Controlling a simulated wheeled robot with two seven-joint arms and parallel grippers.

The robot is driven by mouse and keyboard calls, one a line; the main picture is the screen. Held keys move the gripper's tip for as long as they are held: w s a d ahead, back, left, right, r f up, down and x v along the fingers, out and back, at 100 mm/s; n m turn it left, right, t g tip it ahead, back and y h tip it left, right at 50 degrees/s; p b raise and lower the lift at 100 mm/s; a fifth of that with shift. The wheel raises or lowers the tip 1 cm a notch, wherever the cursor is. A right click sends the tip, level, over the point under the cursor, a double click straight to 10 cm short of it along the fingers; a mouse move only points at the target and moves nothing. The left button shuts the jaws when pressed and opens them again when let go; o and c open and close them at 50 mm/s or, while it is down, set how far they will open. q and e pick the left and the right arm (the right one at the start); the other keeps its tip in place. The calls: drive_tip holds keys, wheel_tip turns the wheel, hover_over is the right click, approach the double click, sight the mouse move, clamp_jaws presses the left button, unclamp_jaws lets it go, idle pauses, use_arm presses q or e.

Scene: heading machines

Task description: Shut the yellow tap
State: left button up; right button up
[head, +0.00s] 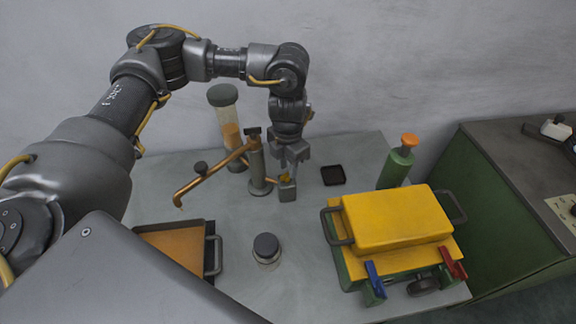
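A tap with a grey upright post (257,168) and a long copper-coloured spout (210,174) stands on the grey table. A small yellow part (286,178), which looks like the tap's yellow handle, shows low to the right of the post. My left gripper (288,182) points down right at this yellow part, its fingers around or against it. The fingers hide most of the part, so its angle and whether the fingers grip it cannot be told. My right gripper is not in view.
A clear jar with orange contents (228,120) stands behind the tap. A lidded jar (266,250), an orange tray (178,248), a small black dish (333,175) and a green bottle (396,165) are nearby. A yellow-topped machine (395,220) with blue and red levers fills the right side.

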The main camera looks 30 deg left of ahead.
use_arm(q)
drive_tip(key=shift+s+f, duration=0.2)
drive_tip(key=shift+s, duration=0.45)
drive_tip(key=shift+w+d+f, duration=0.1)
drive_tip(key=shift+w+f, duration=0.25)
drive_tip(key=shift+s+r, duration=0.15)
drive_tip(key=shift+s, duration=0.05)
drive_tip(key=c, duration=0.6)
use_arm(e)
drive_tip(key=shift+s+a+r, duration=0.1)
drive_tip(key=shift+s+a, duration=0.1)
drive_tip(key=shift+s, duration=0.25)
use_arm(q)
drive_tip(key=m+b, duration=0.1)
drive_tip(key=m, duration=0.2)
drive_tip(key=shift+m, duration=0.3)
drive_tip(key=shift+m+b, duration=0.35)
drive_tip(key=shift+m, duration=0.75)
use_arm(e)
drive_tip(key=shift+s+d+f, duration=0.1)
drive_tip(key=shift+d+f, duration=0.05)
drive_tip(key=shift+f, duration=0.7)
